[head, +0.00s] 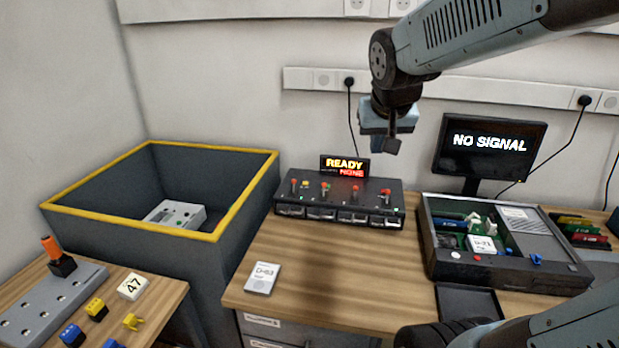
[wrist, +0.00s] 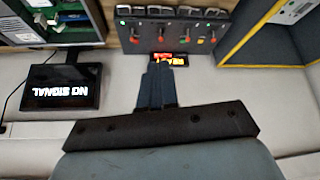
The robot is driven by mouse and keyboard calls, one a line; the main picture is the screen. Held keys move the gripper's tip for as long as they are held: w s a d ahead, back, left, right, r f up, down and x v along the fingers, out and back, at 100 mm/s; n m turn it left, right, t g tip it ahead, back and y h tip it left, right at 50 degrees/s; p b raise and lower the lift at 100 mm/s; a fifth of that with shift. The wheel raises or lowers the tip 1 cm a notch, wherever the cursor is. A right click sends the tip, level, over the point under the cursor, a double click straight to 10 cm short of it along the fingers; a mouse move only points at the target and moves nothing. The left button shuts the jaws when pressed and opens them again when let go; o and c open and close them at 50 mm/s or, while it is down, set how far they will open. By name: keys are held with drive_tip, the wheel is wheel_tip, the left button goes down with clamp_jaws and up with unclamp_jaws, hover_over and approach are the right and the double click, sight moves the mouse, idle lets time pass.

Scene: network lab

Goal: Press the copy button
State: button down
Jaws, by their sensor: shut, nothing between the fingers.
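A black box (head: 340,204) with several bays along its front stands on the wooden desk, and it also shows upside down in the wrist view (wrist: 200,42). Red-tipped levers and small green and yellow spots are on its top. I cannot tell which part is the copy button. A small display (head: 345,166) behind it reads READY, with a red NONE below. My gripper (head: 392,146) is shut and empty, pointing down above the right rear of the box and apart from it. In the wrist view the closed fingers (wrist: 159,70) partly cover the display.
A monitor (head: 490,147) reading NO SIGNAL stands behind an open case (head: 455,262) on the right. A grey bin (head: 222,245) with a yellow rim is on the left. A white card (head: 262,278) lies on the desk front. The desk middle is clear.

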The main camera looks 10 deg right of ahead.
drive_tip(key=w+f+m+t, duration=0.1)
drive_tip(key=w+f, duration=0.2)
drive_tip(key=w, duration=0.6)
drive_tip(key=w+f+m, duration=0.1)
drive_tip(key=w+f, duration=0.2)
drive_tip(key=w, duration=0.7)
drive_tip(key=m+t+y, duration=0.2)
drive_tip(key=m+y, duration=0.1)
hover_over(329, 187)
wheel_tip(329, 187, down, 13)
drive_tip(key=shift+w+r, duration=0.15)
drive_tip(key=shift+w, duration=0.1)
drive_tip(key=shift+f, duration=4.4)
drive_tip(key=shift+s+f, duration=0.1)
drive_tip(key=shift+f, duration=0.6)
drive_tip(key=shift+r, duration=0.8)
